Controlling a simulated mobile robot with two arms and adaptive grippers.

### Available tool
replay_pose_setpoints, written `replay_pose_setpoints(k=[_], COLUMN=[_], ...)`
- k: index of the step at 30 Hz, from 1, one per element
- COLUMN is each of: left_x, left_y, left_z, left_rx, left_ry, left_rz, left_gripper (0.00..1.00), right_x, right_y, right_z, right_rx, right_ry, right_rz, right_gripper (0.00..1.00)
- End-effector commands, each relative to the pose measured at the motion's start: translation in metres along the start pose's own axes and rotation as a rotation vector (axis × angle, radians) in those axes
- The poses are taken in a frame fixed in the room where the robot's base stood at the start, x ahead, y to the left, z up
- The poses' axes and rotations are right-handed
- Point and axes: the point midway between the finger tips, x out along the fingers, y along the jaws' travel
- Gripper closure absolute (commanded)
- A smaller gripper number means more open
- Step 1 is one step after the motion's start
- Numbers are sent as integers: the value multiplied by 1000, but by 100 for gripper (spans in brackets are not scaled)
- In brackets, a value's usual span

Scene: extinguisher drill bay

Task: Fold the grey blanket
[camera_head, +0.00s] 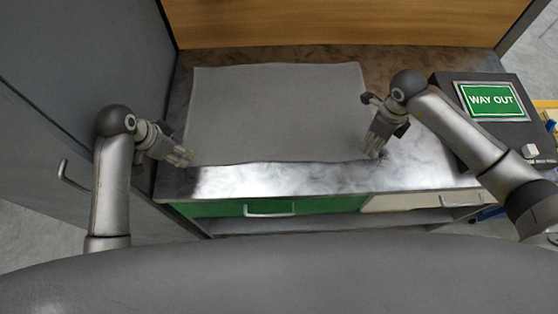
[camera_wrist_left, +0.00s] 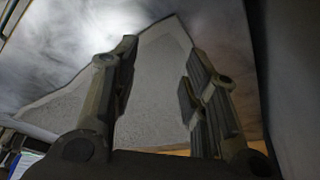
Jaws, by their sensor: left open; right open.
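The grey blanket (camera_head: 278,110) lies flat and spread out on the worktop in the head view. My left gripper (camera_head: 187,158) is open at its near left corner. In the left wrist view the blanket (camera_wrist_left: 155,95) shows between and beyond the two open fingers of my left gripper (camera_wrist_left: 160,75), with a corner pointing away from the palm. My right gripper (camera_head: 373,152) is open at the near right corner of the blanket. Whether either gripper touches the cloth, I cannot tell.
The worktop (camera_head: 290,182) has a bare shiny strip along its front edge. A green drawer (camera_head: 225,209) with a handle sits below. A dark box with a green WAY OUT sign (camera_head: 491,100) stands at the right. A wooden panel (camera_head: 340,22) closes the back, and a grey cabinet (camera_head: 75,60) stands left.

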Motion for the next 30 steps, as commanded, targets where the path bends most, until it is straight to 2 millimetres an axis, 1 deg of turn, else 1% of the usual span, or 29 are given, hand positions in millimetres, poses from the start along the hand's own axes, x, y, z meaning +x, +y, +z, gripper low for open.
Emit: replay_pose_setpoints(k=[1, 3, 6, 9, 20, 24, 30], left_x=[8, 18, 28, 34, 37, 41, 39], left_y=[1, 1, 1, 1, 0, 0, 0], left_z=[3, 6, 9, 11, 12, 13, 12], left_rx=[-3, -2, -2, 0, 0, 0, 0], left_ry=[-1, -2, -1, 0, 0, 0, -1], left_rz=[4, 3, 2, 1, -1, -1, -1], left_gripper=[59, 59, 59, 59, 59, 59, 59], right_x=[9, 18, 29, 36, 39, 43, 43], right_y=[1, 1, 1, 0, 0, 0, 1], right_z=[0, 0, 0, 0, 1, 0, 0], right_rx=[1, 0, 1, 0, -1, -1, -1], right_ry=[1, 1, 0, -1, -3, -2, -2], right_rz=[2, 3, 2, 1, 0, 1, 1], right_gripper=[59, 59, 59, 59, 59, 59, 59])
